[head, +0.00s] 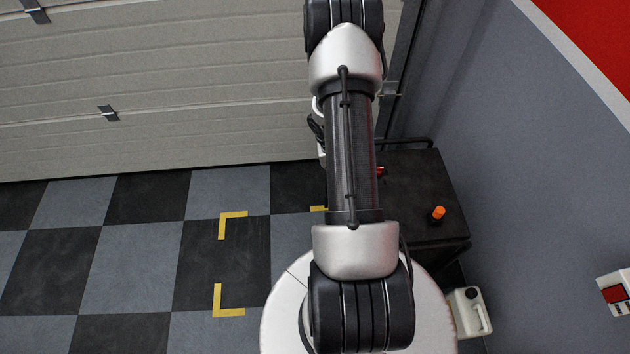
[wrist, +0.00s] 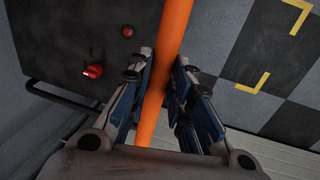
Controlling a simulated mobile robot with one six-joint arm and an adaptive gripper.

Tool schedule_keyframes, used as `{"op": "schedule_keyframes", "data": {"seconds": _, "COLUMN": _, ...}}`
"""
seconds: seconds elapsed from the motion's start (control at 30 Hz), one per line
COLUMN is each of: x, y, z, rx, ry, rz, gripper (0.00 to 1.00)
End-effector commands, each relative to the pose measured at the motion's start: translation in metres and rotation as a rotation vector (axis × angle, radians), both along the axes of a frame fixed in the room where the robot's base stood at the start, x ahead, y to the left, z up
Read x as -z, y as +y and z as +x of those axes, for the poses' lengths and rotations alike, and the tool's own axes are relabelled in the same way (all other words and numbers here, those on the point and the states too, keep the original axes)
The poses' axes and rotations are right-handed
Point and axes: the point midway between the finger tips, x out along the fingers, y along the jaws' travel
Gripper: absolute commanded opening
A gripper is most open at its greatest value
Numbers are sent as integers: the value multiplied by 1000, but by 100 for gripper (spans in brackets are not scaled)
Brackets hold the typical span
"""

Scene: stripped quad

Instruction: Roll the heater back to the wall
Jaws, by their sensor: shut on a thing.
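My gripper (wrist: 160,75) is shut on the orange bar, one blue finger on each side. The gripper is mostly hidden behind my arm in the head view.
Yellow corner marks (head: 230,312) lie on the checkered floor (head: 130,260), which is clear at the left. A pale garage door (head: 180,90) closes the back. A white canister (head: 470,310) stands by the wall at the lower right, below a wall fixture (head: 615,292).

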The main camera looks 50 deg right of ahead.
Motion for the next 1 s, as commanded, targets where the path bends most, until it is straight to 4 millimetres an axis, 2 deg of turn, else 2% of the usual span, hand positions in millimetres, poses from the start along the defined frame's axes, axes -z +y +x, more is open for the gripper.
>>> {"op": "schedule_keyframes", "data": {"seconds": 0.03, "x": 1, "y": -10, "z": -10, "rx": 8, "ry": 1, "rz": 0, "gripper": 0}}
{"op": "schedule_keyframes", "data": {"seconds": 0.2, "x": 0, "y": -36, "z": -36, "rx": 6, "ry": 1, "rz": 0, "gripper": 0}}
{"op": "schedule_keyframes", "data": {"seconds": 0.4, "x": 0, "y": -57, "z": -56, "rx": 3, "ry": 1, "rz": 0, "gripper": 0}}
{"op": "schedule_keyframes", "data": {"seconds": 0.63, "x": 0, "y": -68, "z": -66, "rx": 1, "ry": 1, "rz": -1, "gripper": 0}}
{"op": "schedule_keyframes", "data": {"seconds": 1.0, "x": -1, "y": -70, "z": -67, "rx": 0, "ry": -1, "rz": -2, "gripper": 0}}
